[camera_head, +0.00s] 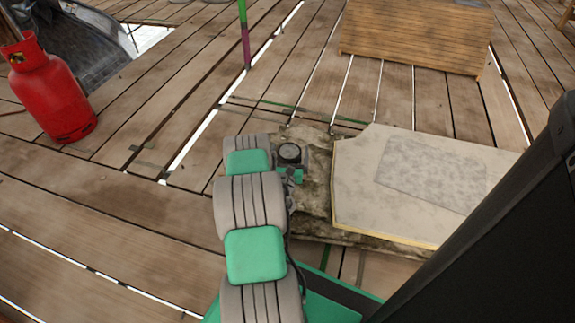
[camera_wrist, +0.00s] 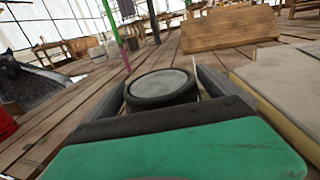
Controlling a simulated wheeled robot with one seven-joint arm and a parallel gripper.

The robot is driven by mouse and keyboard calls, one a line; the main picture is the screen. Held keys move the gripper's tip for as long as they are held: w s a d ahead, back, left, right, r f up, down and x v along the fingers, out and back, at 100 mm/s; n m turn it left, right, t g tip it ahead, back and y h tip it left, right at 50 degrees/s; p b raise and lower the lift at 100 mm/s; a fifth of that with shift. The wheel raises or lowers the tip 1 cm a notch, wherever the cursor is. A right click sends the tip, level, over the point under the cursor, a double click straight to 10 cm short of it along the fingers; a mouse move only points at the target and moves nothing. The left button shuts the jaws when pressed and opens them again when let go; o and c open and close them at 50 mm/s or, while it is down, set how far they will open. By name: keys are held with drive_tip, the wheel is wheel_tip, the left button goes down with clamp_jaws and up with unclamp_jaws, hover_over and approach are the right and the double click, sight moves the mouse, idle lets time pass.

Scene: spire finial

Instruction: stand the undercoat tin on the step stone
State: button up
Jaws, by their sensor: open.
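The undercoat tin appears as a short round can with a dark rim and grey top (camera_wrist: 163,84). It also shows in the head view (camera_head: 290,152), just beyond my wrist. My gripper (camera_wrist: 160,95) is open, with one dark finger on each side of the tin; I cannot tell whether either touches it. The tin looks upright, and its lower part and base are hidden. A pale flat slab (camera_head: 372,205) with a yellowish edge and a grey rectangular patch lies to the right. Rough mottled stone (camera_head: 316,190) shows beside and under it. I cannot tell which is the step stone.
A wooden box (camera_head: 415,35) stands beyond the slab. A red gas cylinder (camera_head: 50,90) stands at the left. A thin green and purple pole (camera_head: 244,35) rises behind the tin. The plank floor has open gaps. The slab's top is clear.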

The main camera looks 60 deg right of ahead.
sight(288, 162)
drive_tip(key=v, duration=1)
drive_tip(key=shift+s+a+r+p, duration=0.1)
drive_tip(key=shift+a+p, duration=0.05)
drive_tip(key=shift+p, duration=0.25)
